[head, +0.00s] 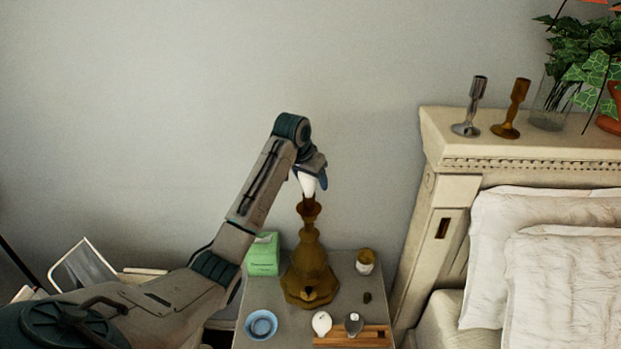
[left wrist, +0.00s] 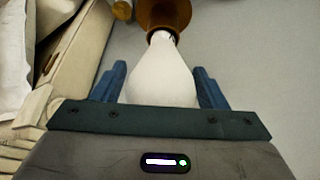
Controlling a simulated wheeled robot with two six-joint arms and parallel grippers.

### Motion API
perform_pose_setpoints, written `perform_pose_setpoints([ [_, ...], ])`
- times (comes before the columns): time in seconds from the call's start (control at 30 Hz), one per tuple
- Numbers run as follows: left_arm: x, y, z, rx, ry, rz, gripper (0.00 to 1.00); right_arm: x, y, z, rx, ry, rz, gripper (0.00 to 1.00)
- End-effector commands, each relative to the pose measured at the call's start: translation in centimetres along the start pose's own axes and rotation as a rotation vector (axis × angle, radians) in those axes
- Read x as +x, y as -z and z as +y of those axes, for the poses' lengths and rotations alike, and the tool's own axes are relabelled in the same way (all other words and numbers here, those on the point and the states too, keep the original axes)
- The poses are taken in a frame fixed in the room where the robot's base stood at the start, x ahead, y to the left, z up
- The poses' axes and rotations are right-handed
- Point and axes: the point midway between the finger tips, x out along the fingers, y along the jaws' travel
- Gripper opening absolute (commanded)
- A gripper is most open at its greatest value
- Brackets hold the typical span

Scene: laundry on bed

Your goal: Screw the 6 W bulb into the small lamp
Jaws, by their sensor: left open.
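A brass-brown lamp (head: 311,262) with a wide base stands upright on the nightstand. A white bulb (head: 309,186) sits upright at its top; no wattage marking can be read. In the left wrist view the bulb (left wrist: 160,75) has its narrow end at the brown socket (left wrist: 163,14); how deeply it is seated I cannot tell. My left gripper (head: 311,179) is above the lamp, open, with its blue fingers on either side of the bulb. In the left wrist view a finger of the gripper (left wrist: 162,83) shows on each side. My right gripper is not in view.
The nightstand (head: 262,292) also holds a green box (head: 263,254), a blue bowl (head: 261,324), a small cup (head: 365,261), a white bulb (head: 321,323) and a grey bulb (head: 354,323) near a wooden tray (head: 376,335). The bed headboard (head: 432,190) rises close on the right.

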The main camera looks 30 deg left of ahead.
Motion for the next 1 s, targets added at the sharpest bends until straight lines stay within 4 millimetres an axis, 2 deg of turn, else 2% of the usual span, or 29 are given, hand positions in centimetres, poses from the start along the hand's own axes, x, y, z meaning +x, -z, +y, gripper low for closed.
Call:
perform_pose_setpoints([
  [1.0, -0.07, -0.11, -0.50, -0.823, 0.342, 0.000, 0.67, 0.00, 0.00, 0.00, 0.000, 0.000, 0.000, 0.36],
])
